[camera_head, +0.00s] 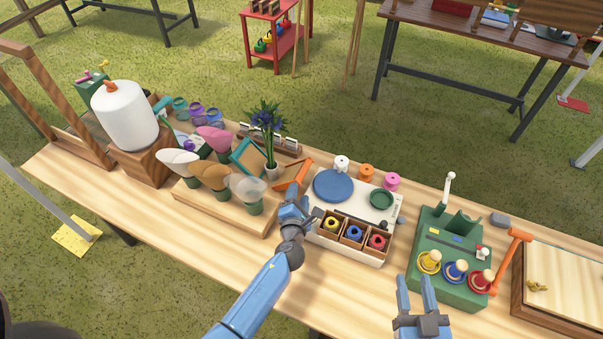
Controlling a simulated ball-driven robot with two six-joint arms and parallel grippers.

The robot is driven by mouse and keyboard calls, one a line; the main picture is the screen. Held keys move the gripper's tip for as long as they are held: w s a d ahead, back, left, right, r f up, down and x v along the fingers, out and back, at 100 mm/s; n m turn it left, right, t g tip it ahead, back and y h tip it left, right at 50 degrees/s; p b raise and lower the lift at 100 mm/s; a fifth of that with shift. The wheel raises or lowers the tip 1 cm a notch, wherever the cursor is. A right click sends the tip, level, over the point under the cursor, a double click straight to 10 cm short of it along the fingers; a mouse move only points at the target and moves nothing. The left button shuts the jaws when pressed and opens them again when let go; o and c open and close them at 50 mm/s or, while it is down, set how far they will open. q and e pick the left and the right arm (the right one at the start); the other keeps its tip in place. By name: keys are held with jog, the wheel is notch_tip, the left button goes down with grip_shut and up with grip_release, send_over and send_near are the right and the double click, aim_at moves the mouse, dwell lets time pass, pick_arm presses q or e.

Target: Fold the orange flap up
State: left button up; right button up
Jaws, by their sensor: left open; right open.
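Two orange pieces show, and I cannot tell which is the flap. One bent orange piece (299,170) stands at the left end of the white board (355,200), just behind my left gripper. Another bent orange piece (508,262) stands at the right side of the green stand (450,250). My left gripper (291,190) is open, its fingertips close to the first orange piece; whether they touch it I cannot tell. My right gripper (415,280) is open and empty, at the table's front edge, left of the green stand and apart from both orange pieces.
The white board carries a blue disc (333,185), spools and a wooden box of coloured rolls (351,233). Left are paper cones on a wooden block (224,211), a flower vase (270,168) and a white roll (125,115). A wooden tray (565,290) lies right.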

aim_at(302, 173)
pick_arm(q)
jog(key=shift+w+d+m, duration=0.15)
jog(key=shift+w+m, duration=0.1)
jog(key=shift+m, duration=0.15)
jog(key=b+x, duration=0.3)
jog(key=x, duration=0.6)
jog(key=shift+f, duration=0.2)
jog(key=shift+w, duration=0.65)
grip_shut()
